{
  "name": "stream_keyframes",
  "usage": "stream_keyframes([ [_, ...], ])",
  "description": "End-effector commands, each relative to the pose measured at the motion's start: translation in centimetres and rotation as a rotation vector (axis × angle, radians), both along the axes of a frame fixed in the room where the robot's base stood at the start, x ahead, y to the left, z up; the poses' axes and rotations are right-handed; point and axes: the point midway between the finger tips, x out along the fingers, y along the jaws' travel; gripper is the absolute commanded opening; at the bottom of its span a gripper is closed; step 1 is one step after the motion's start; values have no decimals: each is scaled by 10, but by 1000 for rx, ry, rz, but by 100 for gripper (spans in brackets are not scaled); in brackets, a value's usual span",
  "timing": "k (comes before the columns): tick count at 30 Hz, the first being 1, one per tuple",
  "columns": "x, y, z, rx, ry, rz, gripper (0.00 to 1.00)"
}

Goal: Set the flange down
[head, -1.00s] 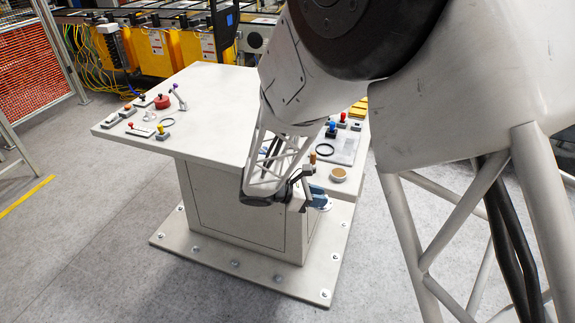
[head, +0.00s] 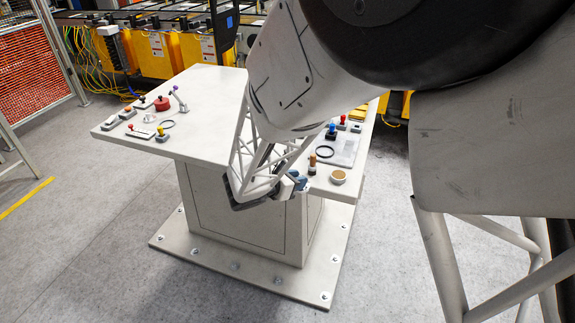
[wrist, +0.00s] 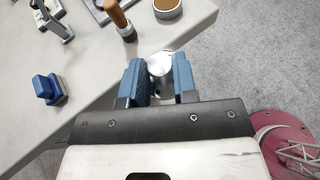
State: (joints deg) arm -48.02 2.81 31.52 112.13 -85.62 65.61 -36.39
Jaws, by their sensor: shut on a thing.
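The flange (wrist: 160,67) is a silver metal piece with a rounded top, held between the two blue fingers of my gripper (wrist: 158,76) in the wrist view. My gripper is shut on it. In that view the flange appears just past the table's edge, with floor around it; its height is hard to judge. In the head view my gripper (head: 298,181) is at the near right edge of the table (head: 215,90), partly behind my arm. I cannot make out the flange there.
Close to my gripper stand a wooden-handled piece (wrist: 118,16) and a round tan-topped piece (wrist: 167,6). A blue block (wrist: 48,89) is to the left. A black ring (head: 325,152) and a grey plate (head: 346,148) lie farther back. The table's middle left is clear.

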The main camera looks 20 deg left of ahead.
Motion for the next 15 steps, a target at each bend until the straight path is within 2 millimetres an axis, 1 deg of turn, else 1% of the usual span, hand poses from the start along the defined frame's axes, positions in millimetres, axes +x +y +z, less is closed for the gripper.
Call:
stream_keyframes([
  [5, 8, 5, -1, 0, 0, -1, 0],
  [8, 16, 11, -2, 0, 0, -1, 0],
  [15, 45, 29, -6, 0, 0, -1, 0],
])
